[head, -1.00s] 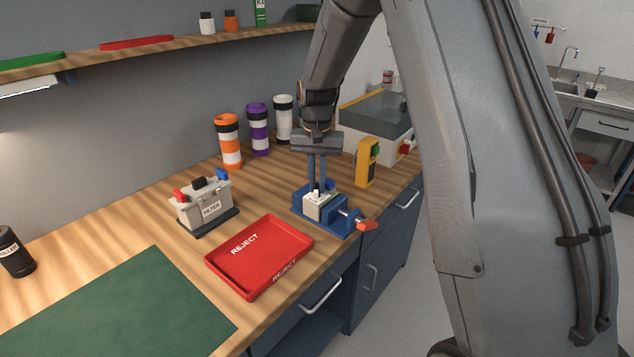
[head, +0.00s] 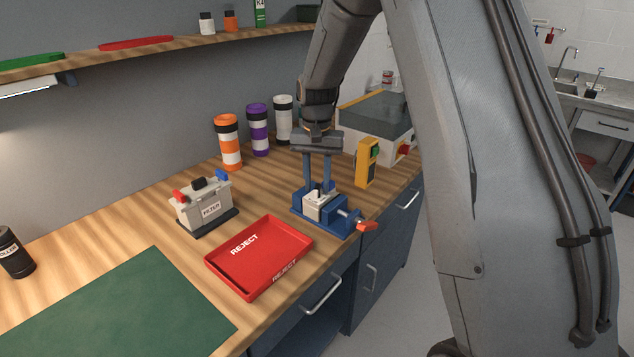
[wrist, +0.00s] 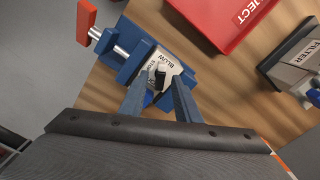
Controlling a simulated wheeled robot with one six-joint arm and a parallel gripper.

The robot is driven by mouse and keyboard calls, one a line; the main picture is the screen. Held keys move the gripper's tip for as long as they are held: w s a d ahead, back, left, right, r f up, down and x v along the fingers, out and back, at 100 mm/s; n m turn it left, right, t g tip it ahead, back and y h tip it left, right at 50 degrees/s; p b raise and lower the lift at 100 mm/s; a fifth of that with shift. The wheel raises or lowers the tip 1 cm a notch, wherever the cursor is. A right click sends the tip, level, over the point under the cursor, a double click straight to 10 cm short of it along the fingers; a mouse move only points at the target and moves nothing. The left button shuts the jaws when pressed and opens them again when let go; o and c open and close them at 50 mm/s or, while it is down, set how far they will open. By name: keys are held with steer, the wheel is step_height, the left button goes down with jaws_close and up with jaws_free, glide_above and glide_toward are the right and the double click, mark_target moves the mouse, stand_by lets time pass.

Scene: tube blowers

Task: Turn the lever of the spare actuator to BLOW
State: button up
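The spare actuator (head: 318,207) is a small pale block clamped in a blue vise (head: 340,222) on the bench. In the wrist view, the actuator's white top (wrist: 168,64) shows a BLOW label and a second, smaller label, which looks like STOP. Its short black-and-white lever (wrist: 160,73) stands in the middle of the top. I cannot tell which label it points to. My gripper (head: 319,188) points down over the actuator. Its blue fingers are apart, with the lever between their tips in the wrist view (wrist: 160,88). I see no clear contact.
The vise's orange handle (head: 367,226) sticks out at the front edge. A red REJECT tray (head: 260,256) and a FILTER unit (head: 205,206) stand to the left. Several striped canisters are at the back.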

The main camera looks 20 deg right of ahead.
mark_target(317, 186)
step_height(317, 186, up, 8)
steer(key=shift+f+b, duration=0.15)
steer(key=shift+b, duration=0.95)
